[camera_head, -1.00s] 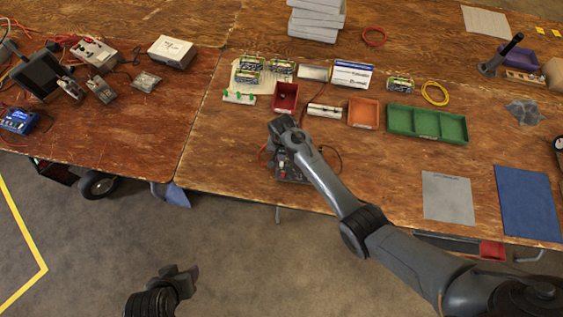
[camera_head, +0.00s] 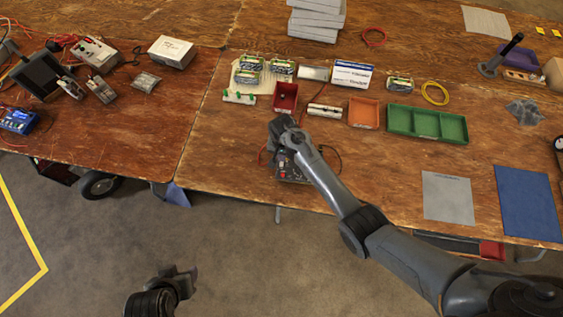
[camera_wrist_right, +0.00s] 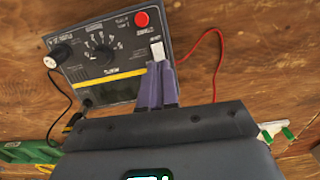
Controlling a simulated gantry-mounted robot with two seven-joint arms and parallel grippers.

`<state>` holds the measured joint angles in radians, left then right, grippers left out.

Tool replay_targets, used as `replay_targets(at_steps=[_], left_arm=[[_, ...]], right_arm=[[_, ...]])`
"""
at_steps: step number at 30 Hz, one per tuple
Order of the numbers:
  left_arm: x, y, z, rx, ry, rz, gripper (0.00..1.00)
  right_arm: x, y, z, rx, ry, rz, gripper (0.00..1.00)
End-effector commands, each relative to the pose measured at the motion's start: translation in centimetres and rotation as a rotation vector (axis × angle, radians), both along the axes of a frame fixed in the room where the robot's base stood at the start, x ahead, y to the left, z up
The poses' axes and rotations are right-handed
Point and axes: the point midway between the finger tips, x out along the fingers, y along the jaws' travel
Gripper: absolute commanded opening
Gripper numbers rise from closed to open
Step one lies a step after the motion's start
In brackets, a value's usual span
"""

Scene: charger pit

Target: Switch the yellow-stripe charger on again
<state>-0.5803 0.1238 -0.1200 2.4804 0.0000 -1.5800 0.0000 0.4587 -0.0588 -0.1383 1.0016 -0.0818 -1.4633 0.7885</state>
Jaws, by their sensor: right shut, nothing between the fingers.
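The yellow-stripe charger (camera_wrist_right: 98,60) is a dark box in the right wrist view, with a dial, a round red button (camera_wrist_right: 141,19) and a white switch (camera_wrist_right: 157,50). Its yellow stripe (camera_wrist_right: 105,78) runs across the face, partly behind my fingers. My right gripper (camera_wrist_right: 159,70) is shut and empty, with its tips right at the near end of the switch. I cannot tell whether they touch it. In the head view my right arm partly covers the charger (camera_head: 290,172). My left gripper (camera_head: 183,274) is over the floor, away from the table; its jaws are unclear.
A red cable (camera_wrist_right: 218,62) and a black cable run beside the charger. Behind it in the head view stand a red bin (camera_head: 286,90), an orange bin (camera_head: 363,113) and a green tray (camera_head: 467,130). A grey mat (camera_head: 448,198) and a blue mat (camera_head: 527,204) lie right.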

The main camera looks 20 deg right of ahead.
Motion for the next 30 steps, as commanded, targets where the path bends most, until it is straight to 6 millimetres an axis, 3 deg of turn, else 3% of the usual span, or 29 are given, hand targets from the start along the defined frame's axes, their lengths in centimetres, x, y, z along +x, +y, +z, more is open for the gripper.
replay_targets(at_steps=[30], left_arm=[[0.00,0.09,-0.50,0.004,0.000,-0.002,0.51]], right_arm=[[0.01,0.01,-0.72,0.000,0.000,0.000,0.00]])
